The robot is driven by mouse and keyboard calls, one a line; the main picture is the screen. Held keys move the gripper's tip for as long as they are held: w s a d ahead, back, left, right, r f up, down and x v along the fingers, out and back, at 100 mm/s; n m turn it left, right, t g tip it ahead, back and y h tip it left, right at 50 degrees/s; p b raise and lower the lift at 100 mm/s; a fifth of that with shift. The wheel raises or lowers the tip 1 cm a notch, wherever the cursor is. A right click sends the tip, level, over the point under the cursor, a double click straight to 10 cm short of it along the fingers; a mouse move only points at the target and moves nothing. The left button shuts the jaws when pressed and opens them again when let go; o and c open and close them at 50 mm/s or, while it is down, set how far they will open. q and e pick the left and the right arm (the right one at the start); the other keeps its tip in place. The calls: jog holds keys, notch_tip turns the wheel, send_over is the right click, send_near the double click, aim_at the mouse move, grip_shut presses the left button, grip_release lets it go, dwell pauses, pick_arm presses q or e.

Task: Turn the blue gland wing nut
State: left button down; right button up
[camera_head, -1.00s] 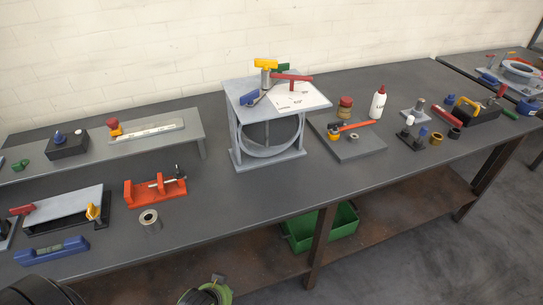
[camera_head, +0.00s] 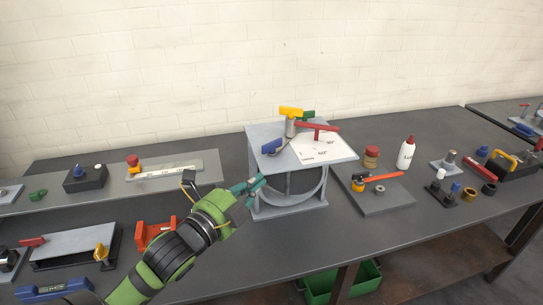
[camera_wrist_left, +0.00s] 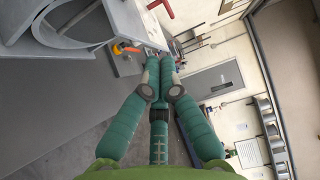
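The blue part I take for the gland wing nut (camera_head: 271,146) sits at the left of the top plate of the grey ring stand (camera_head: 298,194), beside the yellow handle (camera_head: 291,112). My left gripper (camera_head: 258,184) is in front of the stand's left side, below the top plate and apart from the blue part. In the left wrist view its teal fingers (camera_wrist_left: 160,66) lie close together with nothing visible between them. The blue part cannot be made out there. My right gripper is in no frame.
Red and green handles (camera_head: 317,127) and a white sheet (camera_head: 318,150) are on the stand's top. A black block with a blue knob (camera_head: 85,178) is on the left shelf. A grey board with an orange-handled tool (camera_head: 382,177) and a white bottle (camera_head: 406,153) stand right.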

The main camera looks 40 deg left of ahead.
aim_at(265, 164)
pick_arm(q)
jog(key=w+a+b, duration=0.1)
jog(key=w, duration=0.2)
jog(key=w+b, duration=0.1)
jog(key=w, duration=0.3)
jog(key=w+a+b, duration=0.1)
jog(key=w+b, duration=0.1)
jog(key=w, duration=0.1)
jog(key=shift+w+a, duration=0.3)
jog(key=shift+a, duration=0.05)
jog(key=shift+a+f, duration=0.1)
jog(key=shift+a, duration=0.45)
jog(key=shift+a, duration=0.1)
jog(key=shift+a, duration=0.25)
jog(key=shift+a, duration=0.2)
